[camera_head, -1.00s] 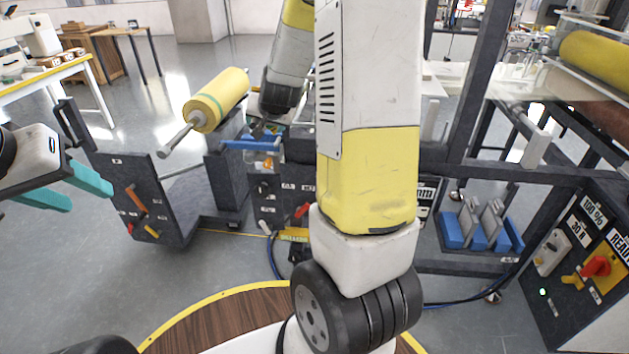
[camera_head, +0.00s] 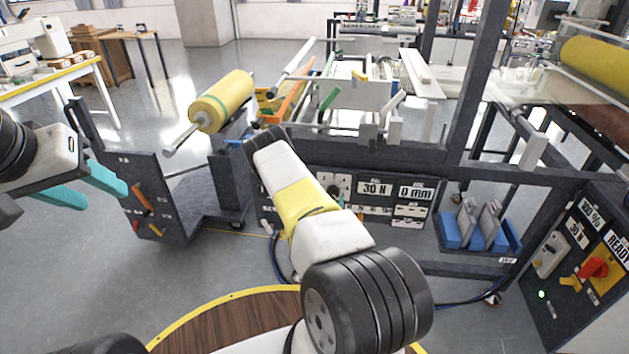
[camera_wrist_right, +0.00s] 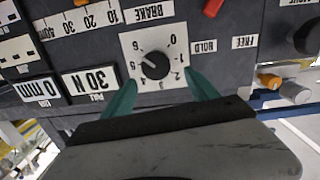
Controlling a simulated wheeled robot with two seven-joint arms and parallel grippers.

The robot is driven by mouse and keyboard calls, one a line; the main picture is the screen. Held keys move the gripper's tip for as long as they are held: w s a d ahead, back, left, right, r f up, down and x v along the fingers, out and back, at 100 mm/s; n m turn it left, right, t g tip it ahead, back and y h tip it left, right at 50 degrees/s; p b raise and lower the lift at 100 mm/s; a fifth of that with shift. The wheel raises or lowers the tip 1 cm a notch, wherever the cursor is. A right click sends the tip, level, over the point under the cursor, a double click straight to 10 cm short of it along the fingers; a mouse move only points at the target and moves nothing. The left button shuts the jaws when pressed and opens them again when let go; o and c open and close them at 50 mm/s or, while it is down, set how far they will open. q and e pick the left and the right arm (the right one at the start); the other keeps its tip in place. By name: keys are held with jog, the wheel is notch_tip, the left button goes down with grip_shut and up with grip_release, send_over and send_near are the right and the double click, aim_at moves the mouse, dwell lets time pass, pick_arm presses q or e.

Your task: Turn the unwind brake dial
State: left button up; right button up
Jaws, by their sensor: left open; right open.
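The brake dial (camera_wrist_right: 155,65) is a round black knob on a white numbered plate (camera_wrist_right: 129,43), upside down in the right wrist view under the word BRAKE. I cannot tell its exact reading. My right gripper (camera_wrist_right: 163,82) is open, with its teal fingers on either side of the dial's lower part; contact is not clear. In the head view my right arm hides most of this gripper, and the dial plate (camera_head: 340,182) shows just beyond the arm. My left gripper (camera_head: 104,196) is open and empty at the far left, away from the panel.
Beside the dial are a 30 N display (camera_wrist_right: 90,81), HOLD and FREE labels, a red part (camera_wrist_right: 212,7) and an orange-tipped knob (camera_wrist_right: 270,81). A blue tray (camera_head: 480,232) and a red-knobbed control box (camera_head: 590,265) are at the right.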

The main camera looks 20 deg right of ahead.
aim_at(333, 195)
jog(key=shift+n+t+y, duration=0.3)
jog(key=shift+n+t, duration=0.2)
jog(key=shift+w+d+f, duration=0.3)
jog(key=shift+w+d, duration=0.35)
jog(key=shift+w, duration=0.1)
jog(key=shift+w+d+f, duration=0.25)
jog(key=shift+w+d, duration=0.35)
jog(key=shift+w, duration=0.2)
jog(key=shift+w+d+f, duration=0.3)
jog(key=shift+w+d, duration=0.35)
jog(key=shift+w, duration=0.1)
jog(key=c, duration=1.4)
